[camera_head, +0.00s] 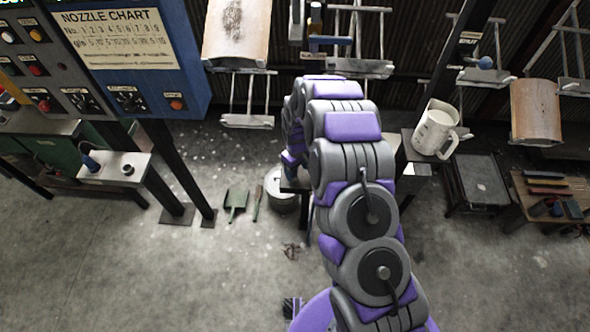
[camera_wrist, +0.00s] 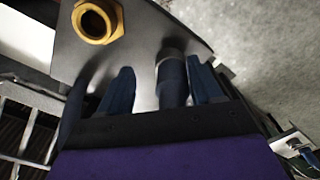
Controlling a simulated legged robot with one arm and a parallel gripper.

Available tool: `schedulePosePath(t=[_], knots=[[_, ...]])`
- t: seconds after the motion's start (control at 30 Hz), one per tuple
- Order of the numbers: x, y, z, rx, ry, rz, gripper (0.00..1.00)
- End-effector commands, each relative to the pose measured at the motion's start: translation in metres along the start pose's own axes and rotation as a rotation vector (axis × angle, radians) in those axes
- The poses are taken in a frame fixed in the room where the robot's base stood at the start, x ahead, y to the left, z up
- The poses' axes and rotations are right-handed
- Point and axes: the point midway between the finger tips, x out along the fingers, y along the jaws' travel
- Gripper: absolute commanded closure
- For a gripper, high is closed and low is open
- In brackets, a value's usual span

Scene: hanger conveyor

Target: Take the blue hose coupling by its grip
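In the wrist view my gripper (camera_wrist: 160,72) has two dark blue fingers set apart over a grey metal plate (camera_wrist: 140,50). A dark blue-grey upright cylinder (camera_wrist: 172,80) stands between them, close to the right finger, with a gap to the left finger. It may be the grip of the blue hose coupling, but I cannot tell for sure. A brass ring-shaped fitting (camera_wrist: 98,20) sits on the plate beyond the left finger. In the head view my arm hides most of the gripper and what it reaches.
In the head view a white jug (camera_head: 434,130) stands right of my arm. A metal bucket (camera_head: 281,190) is on the floor to the left. A control cabinet (camera_head: 130,60) and a bench (camera_head: 115,168) stand at left. Hangers (camera_head: 346,68) hang at the back.

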Motion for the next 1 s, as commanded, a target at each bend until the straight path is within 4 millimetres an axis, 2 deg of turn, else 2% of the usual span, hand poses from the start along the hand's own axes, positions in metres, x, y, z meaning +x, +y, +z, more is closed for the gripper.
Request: schedulePosePath(t=[0.07,0.23,0.5,1.0], knots=[[0.0014,-0.0037,-0.0032,-0.003,-0.005,0.005,0.47],[0.0027,-0.0083,-0.0081,-0.004,-0.010,0.011,0.63],[0.0022,-0.0058,-0.0046,-0.004,-0.007,0.004,0.89],[0.0012,-0.0056,-0.0044,-0.004,-0.008,0.007,0.91]])
